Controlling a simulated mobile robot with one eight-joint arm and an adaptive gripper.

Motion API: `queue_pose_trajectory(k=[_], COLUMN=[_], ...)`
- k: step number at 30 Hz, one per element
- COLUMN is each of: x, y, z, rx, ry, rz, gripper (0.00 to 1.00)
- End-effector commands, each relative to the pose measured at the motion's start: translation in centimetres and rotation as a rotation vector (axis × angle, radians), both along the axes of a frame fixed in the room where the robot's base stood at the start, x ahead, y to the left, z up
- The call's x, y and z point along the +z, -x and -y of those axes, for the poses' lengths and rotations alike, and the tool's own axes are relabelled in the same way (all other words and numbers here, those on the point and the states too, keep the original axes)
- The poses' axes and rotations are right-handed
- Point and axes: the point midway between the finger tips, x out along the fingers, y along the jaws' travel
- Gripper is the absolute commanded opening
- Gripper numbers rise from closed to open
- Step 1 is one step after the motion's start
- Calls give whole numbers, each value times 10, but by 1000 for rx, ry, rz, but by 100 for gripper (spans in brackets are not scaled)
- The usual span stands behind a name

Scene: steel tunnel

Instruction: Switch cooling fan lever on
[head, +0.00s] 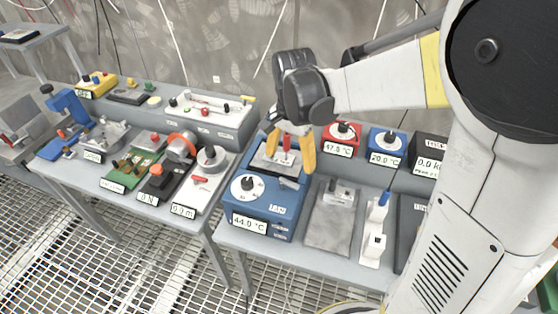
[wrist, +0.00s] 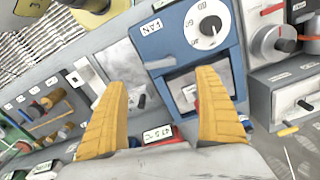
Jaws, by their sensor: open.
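The blue box (head: 258,215) has a white round dial (head: 248,187), a 44.0 °C display and a small white label that reads FAN in the wrist view (wrist: 151,27). A dark slot-like strip (wrist: 158,64) lies beside that label; I cannot tell a lever's position there. A recessed grey panel (wrist: 183,88) with a small light block and a red piece is at the box's far end. My gripper (head: 294,160) is open and empty above this end, its yellow fingers pointing down. In the wrist view, the right finger (wrist: 218,105) partly hides the red piece.
A grey plate device (head: 328,228) and a white switch strip (head: 375,235) stand right of the blue box. Red (head: 341,139) and blue (head: 386,145) temperature boxes stand behind. A second table (head: 75,180) with several devices is at left, across a narrow gap.

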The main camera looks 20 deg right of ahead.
Motion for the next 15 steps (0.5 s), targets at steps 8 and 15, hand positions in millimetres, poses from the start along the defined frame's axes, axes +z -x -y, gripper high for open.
queue_pose_trajectory(k=[8, 15], x=[-59, -89], y=[0, 0], z=[0, 0], rx=[2, 2], ry=[0, -1], rz=[1, 2], gripper=[82, 82])
